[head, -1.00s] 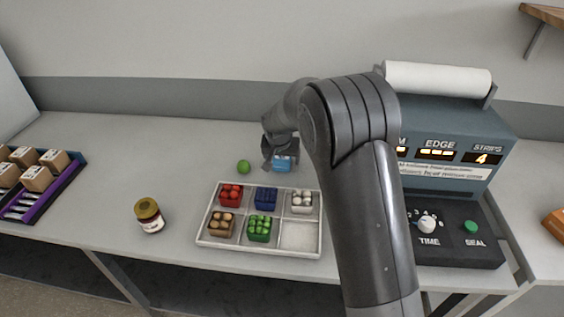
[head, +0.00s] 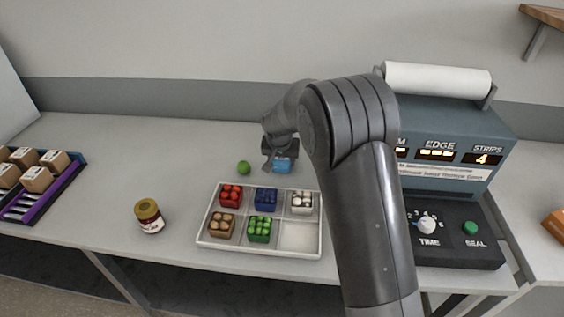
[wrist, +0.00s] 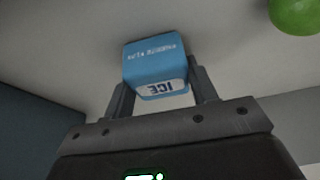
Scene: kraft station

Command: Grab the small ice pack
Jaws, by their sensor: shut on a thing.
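The small ice pack is a blue block with a white ICE label. In the wrist view the ice pack (wrist: 154,62) sits between the two fingers of my gripper (wrist: 162,92), which are shut on it. In the head view the ice pack (head: 283,166) shows at the back of the table, behind the compartment tray. My gripper (head: 277,160) is at it there, partly hidden by my own wrist. I cannot tell whether the pack touches the table.
A green ball (head: 243,167) lies just left of the gripper. The table between jar and box rack (head: 60,190) is clear.

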